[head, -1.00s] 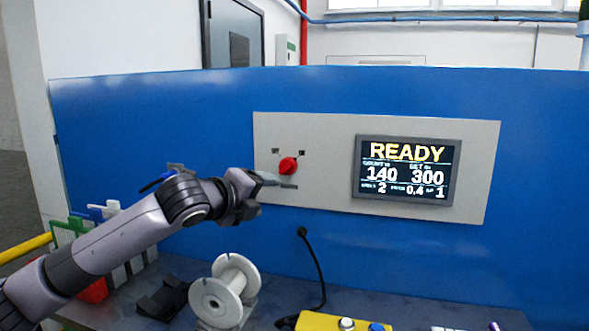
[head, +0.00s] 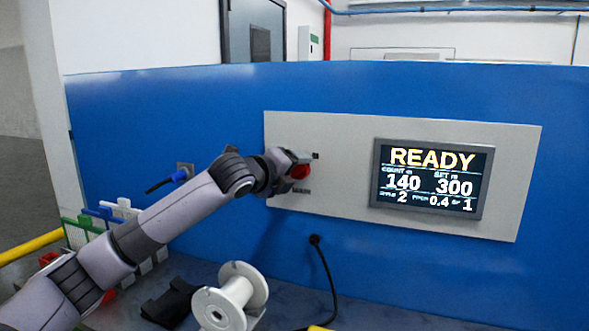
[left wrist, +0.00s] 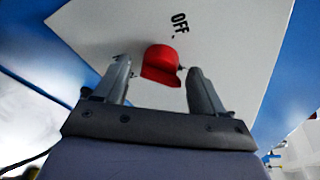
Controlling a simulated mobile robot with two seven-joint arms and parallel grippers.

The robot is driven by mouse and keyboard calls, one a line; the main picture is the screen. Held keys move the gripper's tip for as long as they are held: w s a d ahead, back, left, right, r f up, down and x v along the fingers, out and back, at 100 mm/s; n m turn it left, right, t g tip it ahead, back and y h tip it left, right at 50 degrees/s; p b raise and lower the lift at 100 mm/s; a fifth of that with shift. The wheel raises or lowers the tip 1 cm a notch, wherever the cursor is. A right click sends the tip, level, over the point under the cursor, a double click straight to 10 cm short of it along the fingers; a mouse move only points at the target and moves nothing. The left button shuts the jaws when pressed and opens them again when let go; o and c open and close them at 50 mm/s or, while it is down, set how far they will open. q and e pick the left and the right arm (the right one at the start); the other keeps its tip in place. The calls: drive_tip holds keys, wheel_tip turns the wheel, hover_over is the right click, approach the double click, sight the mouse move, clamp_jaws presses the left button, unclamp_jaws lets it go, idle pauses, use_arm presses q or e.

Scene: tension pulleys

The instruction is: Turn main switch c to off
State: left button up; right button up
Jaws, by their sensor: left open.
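The red main switch knob (head: 301,171) sits on the left part of the pale panel (head: 345,140). In the head view my left gripper (head: 302,172) is at the knob and partly covers it. In the left wrist view the red knob (left wrist: 161,66) shows between the tips of my left gripper (left wrist: 158,72), which is open with a finger on each side. Whether a finger touches the knob I cannot tell. The black OFF label (left wrist: 179,22) is on the panel beyond the knob. My right gripper is not in view.
A display (head: 432,180) reading READY is right of the knob. Below, a white spool (head: 232,298) stands on the bench, and a black cable (head: 327,270) hangs from the blue wall (head: 150,120).

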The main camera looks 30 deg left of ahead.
use_arm(q)
drive_tip(key=shift+w+f, duration=0.1)
drive_tip(key=shift+w, duration=0.25)
drive_tip(key=shift+c, duration=0.3)
drive_tip(key=shift+f, duration=0.1)
drive_tip(key=c, duration=0.8)
